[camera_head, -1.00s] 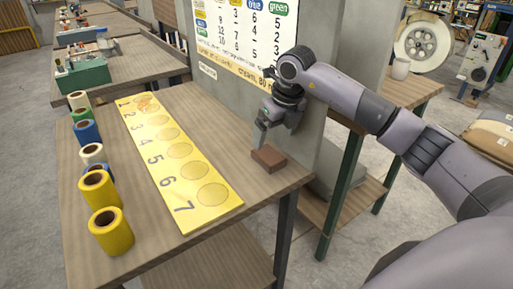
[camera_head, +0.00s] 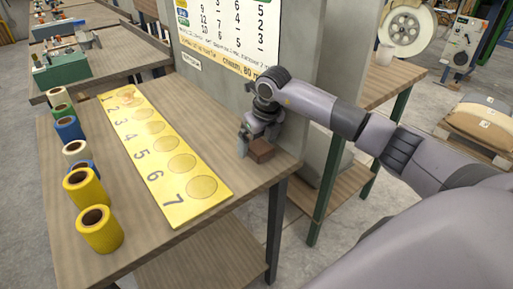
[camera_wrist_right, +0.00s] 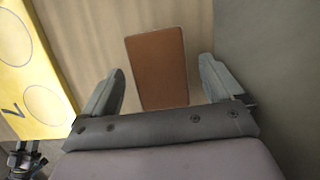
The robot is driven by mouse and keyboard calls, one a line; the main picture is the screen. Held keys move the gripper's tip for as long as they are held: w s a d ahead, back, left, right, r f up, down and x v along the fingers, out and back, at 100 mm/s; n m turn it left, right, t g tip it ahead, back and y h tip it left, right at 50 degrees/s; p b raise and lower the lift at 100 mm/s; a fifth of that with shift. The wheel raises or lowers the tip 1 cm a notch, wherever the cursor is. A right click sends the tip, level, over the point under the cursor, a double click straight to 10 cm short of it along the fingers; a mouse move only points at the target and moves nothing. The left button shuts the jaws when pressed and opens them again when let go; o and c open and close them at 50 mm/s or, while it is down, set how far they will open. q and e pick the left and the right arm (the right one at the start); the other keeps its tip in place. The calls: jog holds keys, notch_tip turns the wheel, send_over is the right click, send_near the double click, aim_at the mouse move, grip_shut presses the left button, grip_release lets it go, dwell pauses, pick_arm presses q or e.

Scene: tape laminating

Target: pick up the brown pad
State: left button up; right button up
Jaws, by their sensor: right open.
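The brown pad (camera_head: 261,150) is a small brown block lying on the wooden table near its right edge, by the grey panel. It also shows in the right wrist view (camera_wrist_right: 158,67), lying between the two fingers and reaching out beyond their tips. My right gripper (camera_head: 251,146) is low over the table at the pad. In the right wrist view its fingers (camera_wrist_right: 162,75) are open, one on each side of the pad, with a gap on both sides. I cannot tell the exact height of the fingers over the table. My left gripper is not in view.
A yellow board (camera_head: 160,160) numbered 1 to 7 with circles lies left of the pad. Several tape rolls, such as a yellow one (camera_head: 100,230), stand along the table's left side. A grey panel (camera_head: 225,110) with a chart rises close behind the gripper.

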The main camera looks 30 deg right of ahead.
jog(key=shift+f, duration=0.2)
dwell(0.4)
jog(key=c, duration=1.1)
